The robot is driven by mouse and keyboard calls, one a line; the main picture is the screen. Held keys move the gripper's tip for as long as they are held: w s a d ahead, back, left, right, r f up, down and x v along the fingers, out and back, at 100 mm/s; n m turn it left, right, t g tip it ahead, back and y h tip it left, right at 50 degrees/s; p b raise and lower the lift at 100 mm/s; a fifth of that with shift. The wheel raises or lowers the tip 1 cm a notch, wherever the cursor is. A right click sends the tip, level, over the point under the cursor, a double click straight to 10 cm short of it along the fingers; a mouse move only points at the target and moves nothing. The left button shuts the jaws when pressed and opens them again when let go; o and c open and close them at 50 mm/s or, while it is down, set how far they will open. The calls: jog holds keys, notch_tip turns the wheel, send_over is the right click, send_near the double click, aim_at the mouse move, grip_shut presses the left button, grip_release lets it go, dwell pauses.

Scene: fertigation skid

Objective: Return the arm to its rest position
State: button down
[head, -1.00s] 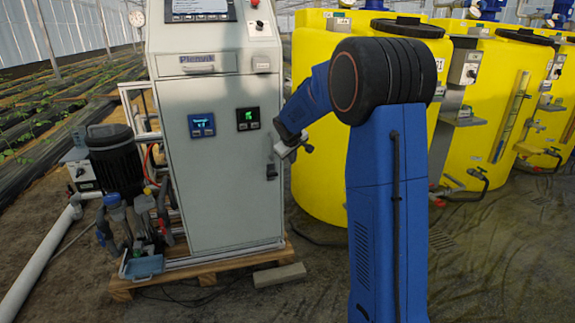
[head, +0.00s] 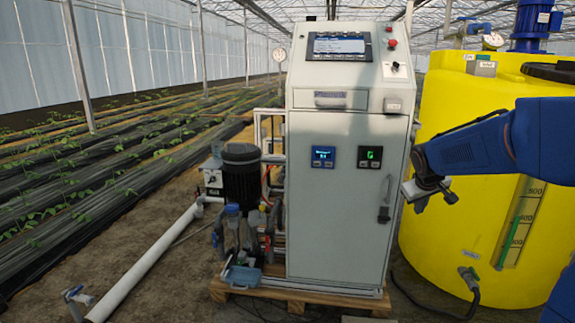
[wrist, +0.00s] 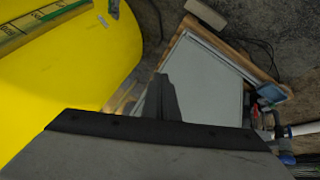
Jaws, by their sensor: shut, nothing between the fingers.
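My blue arm reaches in from the right edge of the head view. My gripper (head: 428,194) hangs at its end, just right of the grey cabinet's door handle (head: 384,202) in the picture and in front of the yellow tank. It appears apart from both and holds nothing. In the wrist view my gripper (wrist: 165,98) shows as a dark finger beyond a grey body, shut and empty. The grey body hides the lower part of that view.
The grey cabinet (head: 335,215) stands on a wooden pallet (head: 270,295). The yellow tank (head: 455,120) is close behind my arm. A black pump (head: 242,172) and a white pipe (head: 145,262) lie left of the cabinet. Bare ground is in front.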

jog(key=s+a+f+y, duration=0.1)
jog(key=s+a, duration=0.3)
jog(key=s, duration=0.9)
jog(key=s+a+f+m+y, duration=0.1)
jog(key=s+a, duration=0.4)
jog(key=s, duration=0.8)
jog(key=s+a+f+m+g+y, duration=0.1)
jog(key=s+a, duration=0.3)
jog(key=s, duration=0.9)
jog(key=shift+a+f, duration=0.3)
jog(key=shift+f, duration=0.6)
